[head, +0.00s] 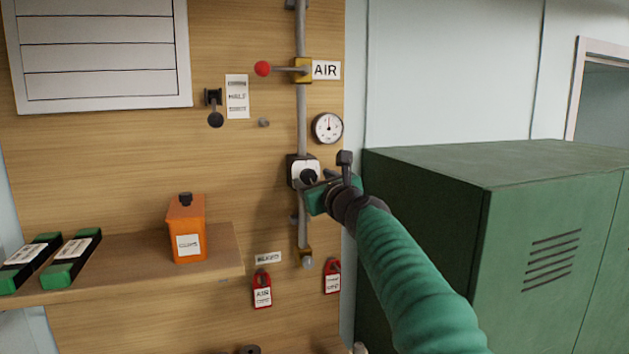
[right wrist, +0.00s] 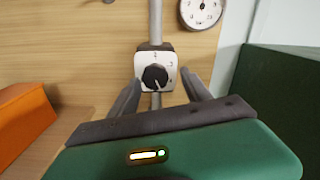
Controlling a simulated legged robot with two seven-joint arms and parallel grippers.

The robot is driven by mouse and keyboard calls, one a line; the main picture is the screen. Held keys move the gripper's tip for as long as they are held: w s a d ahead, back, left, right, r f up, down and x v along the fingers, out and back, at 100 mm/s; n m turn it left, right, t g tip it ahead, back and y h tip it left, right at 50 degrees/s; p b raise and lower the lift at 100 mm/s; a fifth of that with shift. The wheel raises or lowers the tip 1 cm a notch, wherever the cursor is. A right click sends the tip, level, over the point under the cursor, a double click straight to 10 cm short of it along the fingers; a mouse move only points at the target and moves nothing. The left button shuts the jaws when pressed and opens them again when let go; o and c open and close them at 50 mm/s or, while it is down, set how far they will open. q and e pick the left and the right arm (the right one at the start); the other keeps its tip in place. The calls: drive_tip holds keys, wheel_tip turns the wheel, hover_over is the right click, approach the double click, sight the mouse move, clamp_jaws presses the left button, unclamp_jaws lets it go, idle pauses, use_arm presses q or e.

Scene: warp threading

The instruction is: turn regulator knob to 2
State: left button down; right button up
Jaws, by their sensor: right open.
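The regulator knob (head: 308,177) is a round black knob on a pale square plate, mounted on the vertical grey pipe. In the right wrist view the knob (right wrist: 155,77) shows in front of my gripper with small marks around it; I cannot read them all. My right gripper (head: 318,182) is green with dark fingers and reaches in from the lower right. In the right wrist view its two fingers (right wrist: 163,93) are spread apart, one on each side of the knob's lower part, with nothing between them gripped. My left gripper is not in view.
A round gauge (head: 327,128) hangs above right of the knob. A yellow valve with a red-tipped lever (head: 263,69) is higher on the pipe. A green cabinet (head: 540,240) stands close on the right. An orange container (head: 187,230) stands on the wooden shelf at left.

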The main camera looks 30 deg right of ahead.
drive_tip(key=shift+w+f, duration=0.1)
drive_tip(key=shift+w, duration=0.05)
drive_tip(key=c, duration=0.4)
drive_tip(key=shift+w+a, duration=0.1)
drive_tip(key=shift+a, duration=0.25)
drive_tip(key=c, duration=0.5)
clamp_jaws()
drive_tip(key=shift+d, duration=0.1)
